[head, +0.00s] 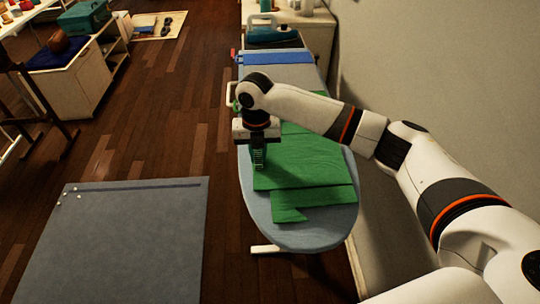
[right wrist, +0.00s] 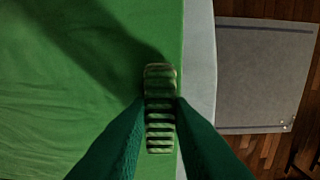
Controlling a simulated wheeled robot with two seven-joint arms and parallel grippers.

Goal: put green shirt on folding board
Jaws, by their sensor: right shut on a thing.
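The green shirt (head: 305,160) lies flat and folded on the blue-grey ironing board, with one part spread toward the near end. In the right wrist view the green cloth (right wrist: 75,90) fills the left side. My right gripper (head: 258,166) points down at the shirt's left edge and is shut on it; its ribbed fingertips show in the right wrist view (right wrist: 160,110). The folding board, a flat grey panel (head: 130,240), lies to the lower left, apart from the shirt. It also shows in the right wrist view (right wrist: 262,75). My left gripper is not in view.
The ironing board (head: 310,238) stands beside the wall, with a blue strip (head: 277,58) across its far part. A gap of wooden floor (head: 225,235) separates it from the folding board. Small white bits (head: 72,195) lie at the folding board's far left corner.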

